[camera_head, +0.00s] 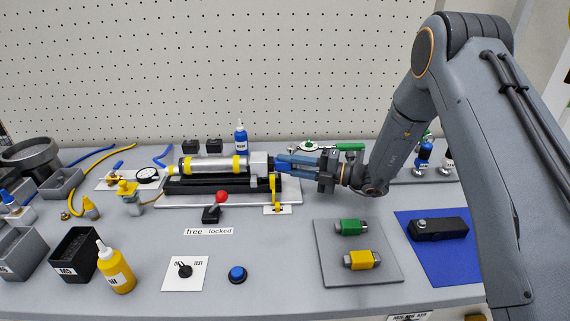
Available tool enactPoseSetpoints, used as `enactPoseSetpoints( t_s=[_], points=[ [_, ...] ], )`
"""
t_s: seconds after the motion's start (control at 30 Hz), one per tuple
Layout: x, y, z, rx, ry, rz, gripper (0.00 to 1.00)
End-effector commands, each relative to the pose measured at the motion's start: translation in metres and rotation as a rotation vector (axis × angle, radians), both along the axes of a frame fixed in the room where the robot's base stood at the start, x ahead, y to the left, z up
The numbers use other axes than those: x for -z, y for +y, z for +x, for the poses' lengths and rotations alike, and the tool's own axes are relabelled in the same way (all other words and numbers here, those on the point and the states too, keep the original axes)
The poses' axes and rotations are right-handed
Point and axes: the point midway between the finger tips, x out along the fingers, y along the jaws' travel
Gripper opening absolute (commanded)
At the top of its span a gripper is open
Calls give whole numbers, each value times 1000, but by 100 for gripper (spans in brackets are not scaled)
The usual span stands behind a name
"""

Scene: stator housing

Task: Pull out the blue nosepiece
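The blue nosepiece (281,167) is at the right end of the silver cylindrical tool (211,165), beside its grey block. The tool has yellow bands and lies level on a black cradle. My gripper (290,163) reaches in from the right, and its blue-grey fingers are level with the nosepiece and partly cover it. The fingers lie around or right beside the nosepiece; I cannot tell whether they press on it. A yellow lever (274,190) stands just below the nosepiece. A red-knobbed lever (220,198) stands in front, behind the "free locked" label (208,231).
A grey mat (334,270) at front right carries a green nosepiece (348,227) and a yellow one (361,260). A blue mat (432,275) holds a black device. A blue bottle (240,137) and a green-handled tool (345,147) are behind. Bottles and bins crowd the left.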

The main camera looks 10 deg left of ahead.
Motion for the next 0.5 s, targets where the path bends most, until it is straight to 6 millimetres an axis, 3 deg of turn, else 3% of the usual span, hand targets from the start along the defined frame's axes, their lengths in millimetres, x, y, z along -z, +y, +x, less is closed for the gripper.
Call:
enactPoseSetpoints(
  t_s=[0.03, 0.1, 0.17, 0.2, 0.3, 0.5],
  points=[
    [0, 0, 0, 0, 0, 0, 14],
    [0, 0, 0, 0, 0, 0, 2],
    [0, 0, 0, 0, 0, 0, 0],
    [0, 0, 0, 0, 0, 0, 18],
    [0, 0, 0, 0, 0, 0, 1],
    [0, 0, 0, 0, 0, 0, 0]
  ],
)
